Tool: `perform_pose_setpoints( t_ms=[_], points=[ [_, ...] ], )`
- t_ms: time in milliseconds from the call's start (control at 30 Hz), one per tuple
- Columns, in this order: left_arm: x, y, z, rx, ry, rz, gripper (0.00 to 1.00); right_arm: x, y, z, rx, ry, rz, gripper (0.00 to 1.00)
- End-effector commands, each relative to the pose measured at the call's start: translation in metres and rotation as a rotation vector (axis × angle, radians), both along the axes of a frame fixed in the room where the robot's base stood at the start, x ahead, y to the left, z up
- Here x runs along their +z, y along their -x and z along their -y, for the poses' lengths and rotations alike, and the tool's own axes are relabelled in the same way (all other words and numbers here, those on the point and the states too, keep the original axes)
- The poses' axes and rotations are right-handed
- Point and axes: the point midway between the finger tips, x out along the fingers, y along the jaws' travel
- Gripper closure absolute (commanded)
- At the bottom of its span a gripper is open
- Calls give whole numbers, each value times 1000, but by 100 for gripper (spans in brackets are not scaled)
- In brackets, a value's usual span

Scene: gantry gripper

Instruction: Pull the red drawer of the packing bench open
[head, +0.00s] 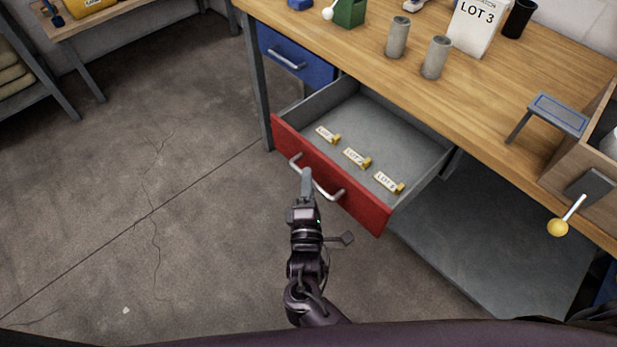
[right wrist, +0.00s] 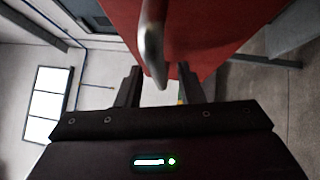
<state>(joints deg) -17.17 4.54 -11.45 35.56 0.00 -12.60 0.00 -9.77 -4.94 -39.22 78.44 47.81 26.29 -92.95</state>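The red drawer (head: 330,176) of the packing bench (head: 455,85) stands pulled out, its grey inside showing. Several small white tags with brass-coloured ends, such as the middle tag (head: 356,158), lie in it. A silver bar handle (head: 328,193) is on its red front; the handle also shows in the right wrist view (right wrist: 152,45). My right gripper (head: 306,178) is at the left part of this handle. In the right wrist view its two fingers (right wrist: 160,82) are apart with the handle between them, and gaps show beside the bar. My left gripper is not in view.
A closed blue drawer (head: 293,62) is left of the red one. Grey cylinders (head: 435,57), a green box (head: 350,12) and a LOT 3 card (head: 474,25) stand on the bench. A yellow-knobbed lever (head: 559,227) is at right. The floor at left is clear.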

Motion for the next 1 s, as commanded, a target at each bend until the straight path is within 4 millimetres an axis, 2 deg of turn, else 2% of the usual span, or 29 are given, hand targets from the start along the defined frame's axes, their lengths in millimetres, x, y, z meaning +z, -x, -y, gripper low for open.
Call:
perform_pose_setpoints(
  t_ms=[200, 400, 1000],
  points=[
    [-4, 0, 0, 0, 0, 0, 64, -8, 39, -4, 1, 0, -4, 66],
    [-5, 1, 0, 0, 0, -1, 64, -10, 60, -6, 0, 1, -2, 66],
    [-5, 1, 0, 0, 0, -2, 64, -10, 63, -7, 1, 0, -2, 66]
  ],
)
